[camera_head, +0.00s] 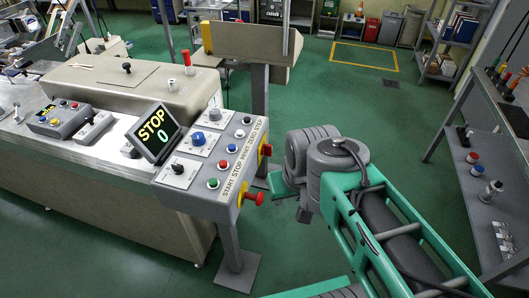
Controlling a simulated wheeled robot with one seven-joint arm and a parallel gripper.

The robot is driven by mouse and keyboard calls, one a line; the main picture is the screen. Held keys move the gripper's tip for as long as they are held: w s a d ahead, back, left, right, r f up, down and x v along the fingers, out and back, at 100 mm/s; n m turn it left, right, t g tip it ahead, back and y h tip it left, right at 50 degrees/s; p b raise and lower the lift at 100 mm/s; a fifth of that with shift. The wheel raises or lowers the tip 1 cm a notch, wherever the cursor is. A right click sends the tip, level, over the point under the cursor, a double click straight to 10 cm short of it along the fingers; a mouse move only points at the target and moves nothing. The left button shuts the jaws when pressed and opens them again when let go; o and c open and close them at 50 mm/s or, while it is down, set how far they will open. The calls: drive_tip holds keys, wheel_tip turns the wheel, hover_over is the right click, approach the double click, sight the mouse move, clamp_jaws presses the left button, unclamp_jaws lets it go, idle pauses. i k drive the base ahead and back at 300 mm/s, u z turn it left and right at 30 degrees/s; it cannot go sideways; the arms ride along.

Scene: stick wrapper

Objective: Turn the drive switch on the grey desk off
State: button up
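The grey desk (222,203) is a sloped control panel on a post, left of centre. It carries a small black switch (178,169) on a white plate, a blue knob (198,138) and a dark knob (214,114) on other plates. I cannot read the plates, so which one is the drive switch cannot be told. A tilted display (154,133) beside the desk reads STOP and 0. My arm's grey and green links stand right of the desk, apart from it. I cannot make out my gripper's fingers.
Green, red, white and blue buttons line the desk's edge, and red mushroom buttons (254,198) on yellow bases stick out of its side. A long beige machine (120,90) stands behind and left. A workbench (500,105) stands at right. Green floor (350,95) between is clear.

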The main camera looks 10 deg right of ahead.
sight(267, 150)
drive_tip(key=u, duration=2.45)
drive_tip(key=k, duration=0.35)
drive_tip(key=z, duration=1.1)
